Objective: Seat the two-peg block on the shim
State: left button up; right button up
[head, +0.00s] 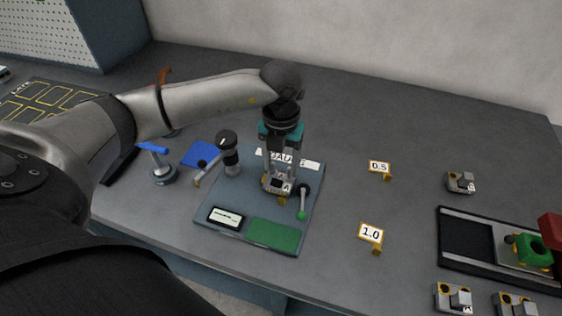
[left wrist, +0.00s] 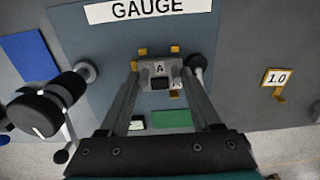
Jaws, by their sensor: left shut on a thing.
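My left gripper (head: 278,186) points down over the gauge plate (head: 215,192) and is shut on a small grey metal block (head: 279,183). In the left wrist view the block (left wrist: 160,77), marked "A", sits between the two fingers, close above or on the plate. Small gold brackets (left wrist: 141,52) stand around it. Its pegs are not clear, and I cannot make out the shim or tell whether the block touches anything beneath. My right gripper is not in view.
Tags 0.5 (head: 379,167) and 1.0 (head: 371,234) stand on the table. A dark tray (head: 443,257) and several grey blocks lie at right.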

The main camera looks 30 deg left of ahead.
pick_arm(q)
jog(key=shift+f, duration=0.3)
dwell(0.4)
jog(key=o, duration=1.5)
jog(key=shift+o, duration=0.3)
notch_tip(320, 180, up, 7)
jog(key=p, duration=0.5)
dwell(0.6)
